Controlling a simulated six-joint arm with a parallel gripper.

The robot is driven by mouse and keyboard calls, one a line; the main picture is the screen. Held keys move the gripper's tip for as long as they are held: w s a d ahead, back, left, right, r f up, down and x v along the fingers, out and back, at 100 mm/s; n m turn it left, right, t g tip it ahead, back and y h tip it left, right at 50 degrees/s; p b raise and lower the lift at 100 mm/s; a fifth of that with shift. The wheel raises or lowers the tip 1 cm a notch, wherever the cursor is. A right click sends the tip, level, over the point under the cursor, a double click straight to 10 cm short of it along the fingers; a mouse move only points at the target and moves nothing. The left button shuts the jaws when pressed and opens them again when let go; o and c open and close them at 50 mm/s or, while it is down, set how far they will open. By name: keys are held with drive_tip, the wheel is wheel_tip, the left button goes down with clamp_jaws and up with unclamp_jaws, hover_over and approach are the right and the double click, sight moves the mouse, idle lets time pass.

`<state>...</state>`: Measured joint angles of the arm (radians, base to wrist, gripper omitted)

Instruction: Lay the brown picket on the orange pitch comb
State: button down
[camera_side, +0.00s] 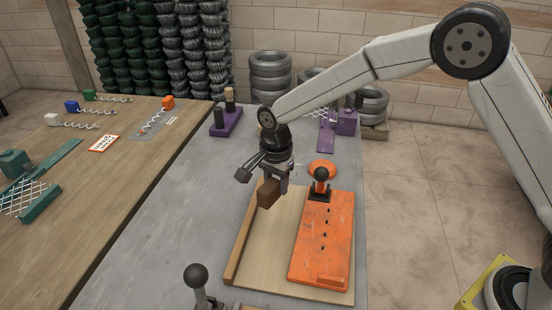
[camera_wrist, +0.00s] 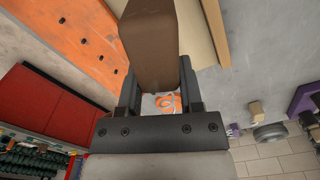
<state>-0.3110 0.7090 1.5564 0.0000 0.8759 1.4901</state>
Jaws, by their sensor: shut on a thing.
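My gripper (camera_side: 276,184) is shut on the brown picket (camera_side: 267,194), a blocky brown piece, and holds it over the far left part of the pale wooden board (camera_side: 268,247). In the wrist view, the picket (camera_wrist: 150,42) sits between the two dark fingers of my gripper (camera_wrist: 158,76) and extends toward the top edge. The orange pitch comb (camera_side: 308,262) is a long slab on the right of that board, with a row of small dark pegs or holes. The picket is to its left, apart from it. The comb also shows at upper left in the wrist view (camera_wrist: 62,38).
A black ball-topped clamp (camera_side: 321,177) stands at the comb's far end. Another ball-topped lever (camera_side: 196,278) stands at the front. A brown strip (camera_side: 245,238) edges the board's left side. Purple fixtures (camera_side: 227,122) stand farther back. The grey table left of the board is clear.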

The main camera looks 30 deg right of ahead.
drive_tip(key=s+d+r+n, duration=0.3)
drive_tip(key=d+r+n, duration=0.7)
drive_tip(key=d+r, duration=0.3)
drive_tip(key=d, duration=0.2)
drive_tip(key=shift+d+r, duration=0.15)
drive_tip(key=shift+d, duration=0.15)
drive_tip(key=shift+s, duration=0.1)
wheel_tip(320, 180, up, 5)
drive_tip(key=s+a+m, duration=0.6)
drive_tip(key=s+a, duration=0.3)
drive_tip(key=s, duration=0.3)
wheel_tip(320, 180, down, 18)
drive_tip(key=shift+a+f, duration=0.15)
drive_tip(key=shift+f, duration=0.1)
idle(0.4)
